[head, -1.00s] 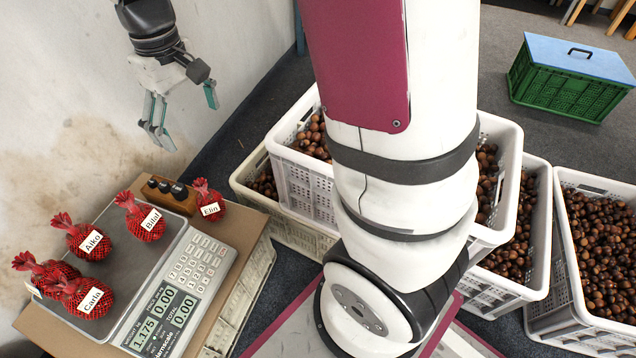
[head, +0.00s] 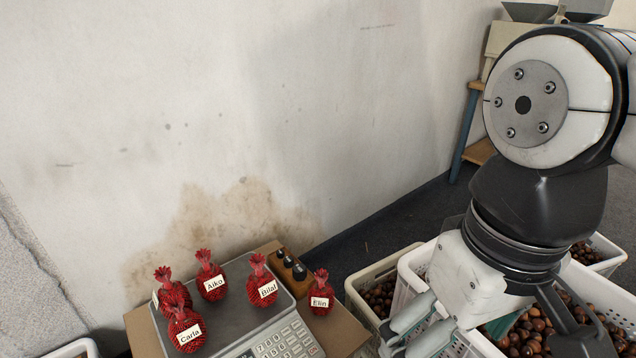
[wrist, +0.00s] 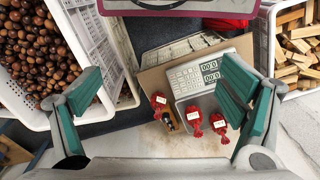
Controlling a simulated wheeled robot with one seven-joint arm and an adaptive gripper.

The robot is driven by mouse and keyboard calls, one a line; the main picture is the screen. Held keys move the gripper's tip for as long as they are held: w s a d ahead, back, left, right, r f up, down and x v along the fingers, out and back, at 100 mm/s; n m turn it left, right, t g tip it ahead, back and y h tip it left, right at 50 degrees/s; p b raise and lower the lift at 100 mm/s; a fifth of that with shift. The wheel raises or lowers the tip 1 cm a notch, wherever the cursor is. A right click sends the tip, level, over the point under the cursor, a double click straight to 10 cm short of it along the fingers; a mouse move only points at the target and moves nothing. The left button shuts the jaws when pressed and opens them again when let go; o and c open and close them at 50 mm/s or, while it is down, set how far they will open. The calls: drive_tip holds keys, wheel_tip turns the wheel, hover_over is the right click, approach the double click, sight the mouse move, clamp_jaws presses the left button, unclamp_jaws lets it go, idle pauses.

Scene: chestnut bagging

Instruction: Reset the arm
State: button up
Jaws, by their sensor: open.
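My gripper (wrist: 165,105) is open and empty, its teal-padded fingers spread wide in the wrist view. In the head view my gripper (head: 425,335) hangs at the lower right, over the chestnut crates and right of the scale. Red net bags stand on the scale (head: 232,290): Aiko (head: 211,280), Bilal (head: 262,284), Carla (head: 185,332) and one partly hidden behind Carla (head: 163,284). The Elin bag (head: 320,296) stands off the scale, on the cardboard to its right.
White crates of chestnuts (wrist: 96,30) fill the area by my arm. A crate of wood pieces (wrist: 270,45) shows at the right of the wrist view. The wall (head: 250,110) bounds the far side.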

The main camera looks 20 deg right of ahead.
drive_tip(key=shift+s+f, duration=0.25)
drive_tip(key=shift+s, duration=0.5)
wheel_tip(320, 180, up, 29)
drive_tip(key=t+p, duration=0.4)
drive_tip(key=p, duration=2.3)
drive_tip(key=shift+d, duration=0.25)
